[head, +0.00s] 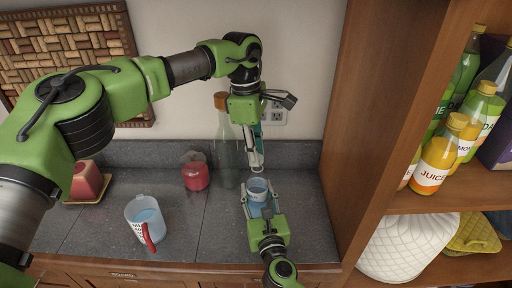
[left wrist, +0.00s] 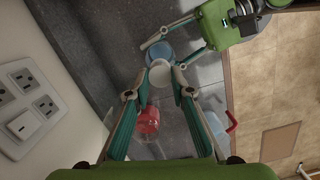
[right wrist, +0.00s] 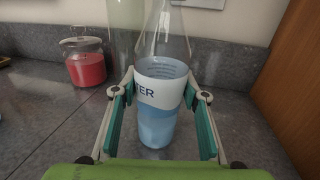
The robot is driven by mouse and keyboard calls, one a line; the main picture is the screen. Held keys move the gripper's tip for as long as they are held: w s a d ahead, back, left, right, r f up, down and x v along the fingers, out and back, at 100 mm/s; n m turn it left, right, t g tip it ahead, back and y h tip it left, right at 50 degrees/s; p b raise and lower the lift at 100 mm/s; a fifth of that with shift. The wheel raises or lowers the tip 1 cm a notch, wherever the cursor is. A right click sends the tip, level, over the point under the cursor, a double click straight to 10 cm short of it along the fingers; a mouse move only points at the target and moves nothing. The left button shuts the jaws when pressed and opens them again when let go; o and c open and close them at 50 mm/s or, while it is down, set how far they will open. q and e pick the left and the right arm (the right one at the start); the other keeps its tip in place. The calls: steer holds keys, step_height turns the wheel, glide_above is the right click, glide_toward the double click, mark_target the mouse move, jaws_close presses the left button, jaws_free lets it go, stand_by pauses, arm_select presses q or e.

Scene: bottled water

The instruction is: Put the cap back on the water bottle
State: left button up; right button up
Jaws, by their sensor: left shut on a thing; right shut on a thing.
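The water bottle (right wrist: 158,95) is clear, with a white label and light blue water. It stands upright on the grey counter between the fingers of my right gripper (right wrist: 160,98), which is shut on it. In the head view the bottle (head: 258,186) is at the counter's right part. My left gripper (head: 257,168) points down from above, its tips just over the bottle. In the left wrist view a small white round cap (left wrist: 160,74) shows between its fingertips, and it is shut on it. The bottle's mouth is not clear, so I cannot tell whether the cap touches it.
A tall clear bottle with a cork-coloured top (head: 221,102) stands close behind. A red jar (head: 195,175) and a measuring jug (head: 147,222) with a red handle are to the left. A wooden cabinet side (head: 375,130) bounds the right. Juice bottles (head: 440,160) stand on its shelf.

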arm_select(q)
steer(key=shift+f, duration=0.25)
steer(key=shift+f, duration=0.6)
stand_by(0.4)
steer(key=m, duration=0.3)
steer(key=shift+w+m, duration=0.1)
steer(key=shift+m, duration=0.3)
steer(key=m, duration=0.4)
steer(key=shift+w+d+m+g+y, duration=0.1)
steer(key=shift+m+g+y, duration=0.2)
steer(key=shift+g, duration=0.1)
steer(key=m, duration=0.5)
steer(key=shift+d+y, duration=0.1)
steer(key=shift+y, duration=0.2)
steer(key=m, duration=0.6)
steer(key=shift+y, duration=0.4)
